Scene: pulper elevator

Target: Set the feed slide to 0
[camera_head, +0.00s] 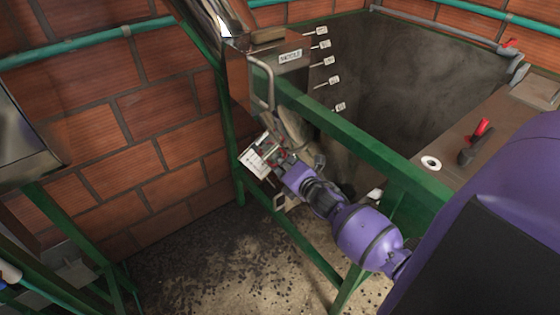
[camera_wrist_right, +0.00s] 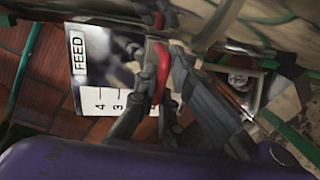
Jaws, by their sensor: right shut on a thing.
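The digits 4 and 3 are readable; the lower ones are mostly hidden behind my fingers. The feed slide's red handle (camera_wrist_right: 162,75) stands beside the plate. My right gripper (camera_head: 277,158) reaches in from the lower right and is shut on the red handle, with its dark fingers (camera_wrist_right: 163,70) on both sides. The slide's exact reading is hidden. My left gripper is not in view.
Green frame beams (camera_head: 350,142) run behind and above my right arm. A grey tank (camera_head: 400,85) lies beyond, with several white tags along its wall. A red-handled lever (camera_head: 478,135) is on the ledge at right. A brick wall (camera_head: 120,130) stands at left; the floor is dirt.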

